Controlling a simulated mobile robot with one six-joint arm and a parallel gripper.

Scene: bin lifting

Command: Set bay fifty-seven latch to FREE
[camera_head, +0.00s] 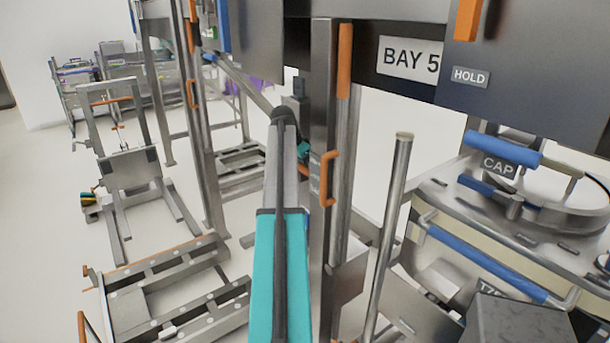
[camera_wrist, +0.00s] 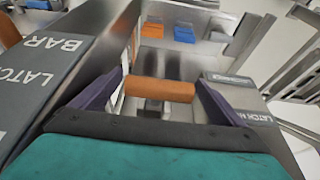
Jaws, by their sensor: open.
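In the wrist view, an orange bar handle (camera_wrist: 160,91) lies crosswise between the two purple fingers of my gripper (camera_wrist: 159,77). The fingers are open, one at each end of the bar, and I cannot tell whether they touch it. A grey panel reading LATCH BAR (camera_wrist: 45,62) is on the left, and a plate starting LATCH H (camera_wrist: 238,110) is on the right. In the head view, my arm hides most of the gripper beside the steel post. The bay sign (camera_head: 410,60) reads BAY 5, its last part cut off by a dark panel with a HOLD label (camera_head: 470,76).
An orange handle (camera_head: 328,178) sticks out from the post (camera_head: 322,120) close to my arm. A round metal vessel with a blue CAP handle (camera_head: 500,150) stands right. A steel frame (camera_head: 170,285) stands lower left. Pale floor lies open at the far left.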

